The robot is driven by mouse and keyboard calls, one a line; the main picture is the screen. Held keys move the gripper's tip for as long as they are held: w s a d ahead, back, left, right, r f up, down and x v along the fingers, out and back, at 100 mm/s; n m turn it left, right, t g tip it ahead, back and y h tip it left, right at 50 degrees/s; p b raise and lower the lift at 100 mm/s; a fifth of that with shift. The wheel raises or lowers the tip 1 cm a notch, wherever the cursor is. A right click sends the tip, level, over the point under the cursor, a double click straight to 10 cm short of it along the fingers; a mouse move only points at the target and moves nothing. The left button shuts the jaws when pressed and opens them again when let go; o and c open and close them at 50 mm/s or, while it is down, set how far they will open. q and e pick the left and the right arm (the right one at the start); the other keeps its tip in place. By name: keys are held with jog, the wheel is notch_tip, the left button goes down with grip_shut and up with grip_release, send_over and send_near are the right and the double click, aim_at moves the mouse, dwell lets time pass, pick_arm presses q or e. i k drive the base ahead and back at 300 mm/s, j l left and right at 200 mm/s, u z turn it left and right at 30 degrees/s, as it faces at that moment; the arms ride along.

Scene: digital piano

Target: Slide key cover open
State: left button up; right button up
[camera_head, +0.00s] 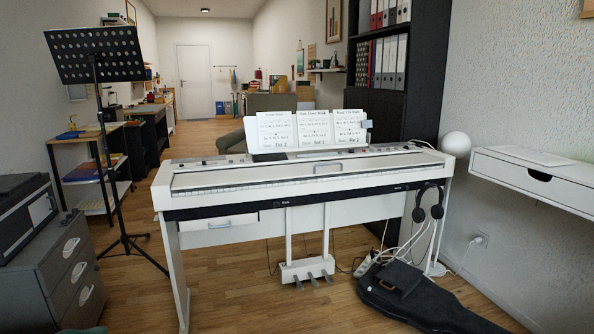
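The white digital piano (185,208) stands in the middle of the room, its long front facing me. Its key cover (255,176) is a pale flat panel across the top, with a small grey handle (327,169) near the middle of its front part. A thin pale strip runs along the front edge below the cover; it is too small to tell how much of the keys shows. Sheet music (295,131) stands upright behind the cover. Neither of my grippers is in view.
A black music stand (97,56) and a grey drawer cabinet (75,265) are at the left. Headphones (428,203) hang at the piano's right end, above a dark guitar case (425,305) on the floor. A white wall shelf (540,180) is at right. Floor before the piano is clear at centre-left.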

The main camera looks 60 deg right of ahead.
aim_at(247, 176)
jog(key=z, duration=1.95)
